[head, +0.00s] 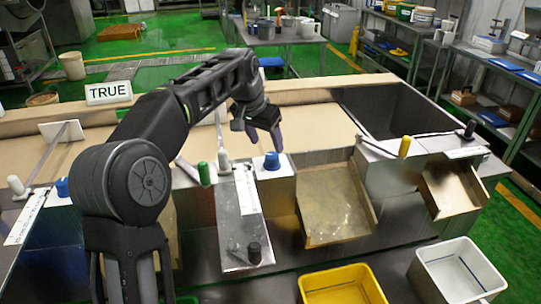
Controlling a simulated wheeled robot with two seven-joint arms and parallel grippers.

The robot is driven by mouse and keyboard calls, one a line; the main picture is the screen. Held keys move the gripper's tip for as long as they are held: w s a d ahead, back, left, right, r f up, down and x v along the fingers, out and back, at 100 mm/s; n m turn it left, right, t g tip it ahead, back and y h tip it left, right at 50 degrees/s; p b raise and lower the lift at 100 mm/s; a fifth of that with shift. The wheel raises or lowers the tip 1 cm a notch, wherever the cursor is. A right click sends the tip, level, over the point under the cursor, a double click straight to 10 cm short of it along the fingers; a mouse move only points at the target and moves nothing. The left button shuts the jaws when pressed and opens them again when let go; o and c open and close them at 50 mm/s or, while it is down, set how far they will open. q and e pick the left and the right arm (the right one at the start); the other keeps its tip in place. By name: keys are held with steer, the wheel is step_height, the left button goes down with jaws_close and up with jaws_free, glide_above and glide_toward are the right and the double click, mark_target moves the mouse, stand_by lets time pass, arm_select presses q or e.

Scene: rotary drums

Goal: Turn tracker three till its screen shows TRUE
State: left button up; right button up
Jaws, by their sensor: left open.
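A white sign or screen (108,93) reads TRUE in black letters at the upper left; I cannot tell which tracker it belongs to, or which one is tracker three. My left gripper (264,138) is open, pointing down just above and behind a blue knob (271,161) on a metal block. I see no contact with it. A white-capped handle (224,160) and a green-capped handle (203,173) stand left of the gripper. Another blue knob (62,187) and a white-capped handle (15,185) are at the far left. My right gripper is out of view.
A yellow-tipped handle (404,147) and a black knob (470,129) are on the right. A black-knobbed handle (254,253) is low in the middle. A yellow bin (341,276) and a white bin (460,262) are in front. An open metal chute (338,205) lies between.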

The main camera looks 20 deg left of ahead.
mark_target(272, 156)
arm_select(q)
steer(key=p+x, duration=0.1)
steer(key=x, duration=0.6)
steer(key=shift+w+f, duration=0.15)
steer(key=shift+f, duration=0.15)
steer(key=shift+r, duration=0.1)
jaws_close()
stand_by(0.3)
